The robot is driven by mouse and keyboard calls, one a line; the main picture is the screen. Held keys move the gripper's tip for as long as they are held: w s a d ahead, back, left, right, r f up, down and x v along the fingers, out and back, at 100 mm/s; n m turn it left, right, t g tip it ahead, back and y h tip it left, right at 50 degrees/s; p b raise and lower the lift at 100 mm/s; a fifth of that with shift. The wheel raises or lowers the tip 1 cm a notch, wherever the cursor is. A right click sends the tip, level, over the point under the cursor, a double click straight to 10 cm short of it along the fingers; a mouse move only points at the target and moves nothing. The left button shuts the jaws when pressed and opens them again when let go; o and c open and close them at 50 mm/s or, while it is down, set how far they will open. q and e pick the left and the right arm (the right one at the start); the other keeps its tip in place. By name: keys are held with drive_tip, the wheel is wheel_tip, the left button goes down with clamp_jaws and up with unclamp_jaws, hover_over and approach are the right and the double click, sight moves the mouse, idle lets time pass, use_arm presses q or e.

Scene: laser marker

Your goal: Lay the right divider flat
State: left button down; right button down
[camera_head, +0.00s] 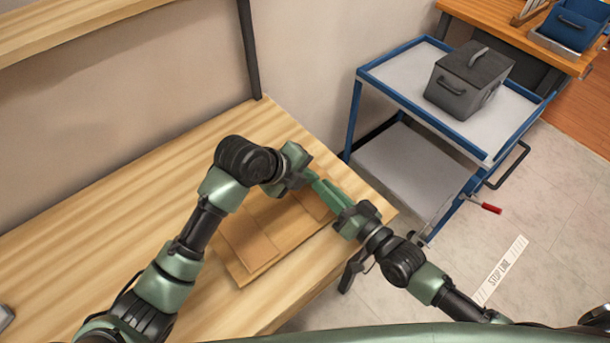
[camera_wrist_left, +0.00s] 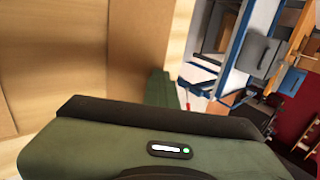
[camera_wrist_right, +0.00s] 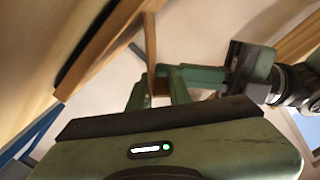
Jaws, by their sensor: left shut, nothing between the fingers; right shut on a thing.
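Tan cardboard panels lie on the wooden table under and beside my grippers; a left panel (camera_head: 248,240) rests at the left of a larger sheet (camera_head: 287,226). My right gripper (camera_head: 320,188) is shut on a thin tan panel edge, the right divider, seen nearly edge-on in the right wrist view (camera_wrist_right: 151,50). In the head view most of the divider is hidden behind the arms. My left gripper (camera_head: 303,177) is shut and empty, close beside the right fingers. Brown cardboard (camera_wrist_left: 140,50) fills the upper middle of the left wrist view.
A blue-framed cart (camera_head: 420,85) with a grey lidded box (camera_head: 465,80) stands beyond the table's right end. A wooden shelf (camera_head: 60,28) runs above the table at the upper left.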

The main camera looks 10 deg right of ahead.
use_arm(q)
drive_tip(key=shift+w+f, duration=0.1)
drive_tip(key=shift+f, duration=0.15)
use_arm(e)
drive_tip(key=shift+s+a+r+y, duration=0.3)
drive_tip(key=shift+a+r, duration=0.15)
drive_tip(key=shift+a, duration=0.1)
drive_tip(key=c, duration=1.4)
unclamp_jaws()
use_arm(q)
drive_tip(key=shift+a, duration=0.1)
use_arm(e)
drive_tip(key=shift+o, duration=0.2)
drive_tip(key=shift+d, duration=0.1)
use_arm(q)
drive_tip(key=shift+r, duration=0.1)
use_arm(e)
drive_tip(key=shift+w+d, duration=0.1)
